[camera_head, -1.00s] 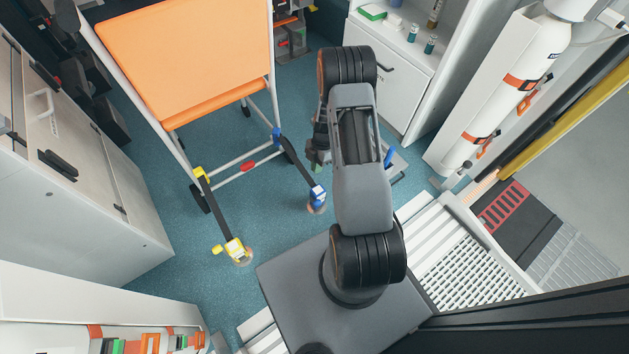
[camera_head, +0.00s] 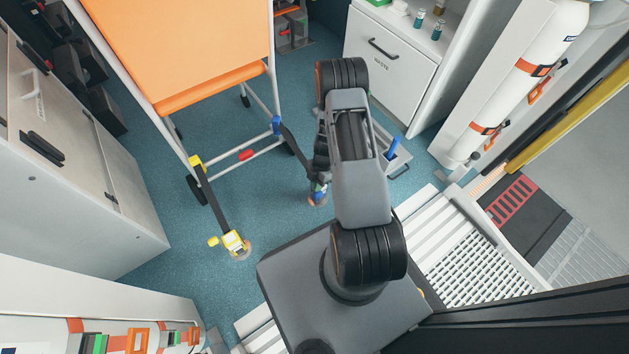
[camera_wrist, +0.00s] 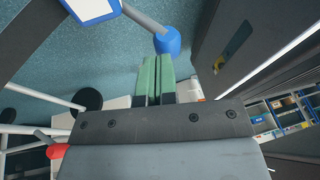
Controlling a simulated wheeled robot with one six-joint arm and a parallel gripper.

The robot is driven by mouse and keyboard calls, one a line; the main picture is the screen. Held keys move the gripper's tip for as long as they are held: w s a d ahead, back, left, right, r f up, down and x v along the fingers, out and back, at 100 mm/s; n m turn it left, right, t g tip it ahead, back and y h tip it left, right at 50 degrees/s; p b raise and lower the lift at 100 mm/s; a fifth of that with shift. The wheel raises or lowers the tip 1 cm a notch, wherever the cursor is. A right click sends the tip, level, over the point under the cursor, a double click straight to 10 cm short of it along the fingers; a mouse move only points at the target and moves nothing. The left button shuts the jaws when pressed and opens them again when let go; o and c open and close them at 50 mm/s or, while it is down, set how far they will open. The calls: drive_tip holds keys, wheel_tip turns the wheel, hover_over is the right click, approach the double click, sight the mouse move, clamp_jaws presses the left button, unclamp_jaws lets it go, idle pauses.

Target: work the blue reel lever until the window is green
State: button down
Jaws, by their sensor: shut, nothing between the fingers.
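The blue reel (camera_head: 322,198) stands on the floor at the lower end of a dark strap. My arm's end partly covers it in the head view. In the wrist view the reel's blue body with a pale white panel (camera_wrist: 90,8) shows at the top left, cut by the edge. I see no green on it. A grey rod with a blue knob (camera_wrist: 168,41), the lever, extends from it. My gripper (camera_wrist: 157,60) is shut and empty, its green fingertips just below the knob in the picture. I cannot tell whether they touch it.
A yellow reel (camera_head: 235,243) on another strap sits on the floor to the left. The orange-seated frame (camera_head: 200,45) with a red part (camera_head: 246,155) stands behind. A grey floor item with a blue upright (camera_head: 393,148) is right of my arm. A white cabinet (camera_head: 385,75) stands beyond.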

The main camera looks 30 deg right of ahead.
idle(0.3)
drive_tip(key=shift+s+d+f+b, duration=0.1)
drive_tip(key=shift+s+f+b, duration=0.25)
drive_tip(key=shift+s, duration=0.35)
drive_tip(key=shift+w+r, duration=0.1)
drive_tip(key=shift+w, duration=0.05)
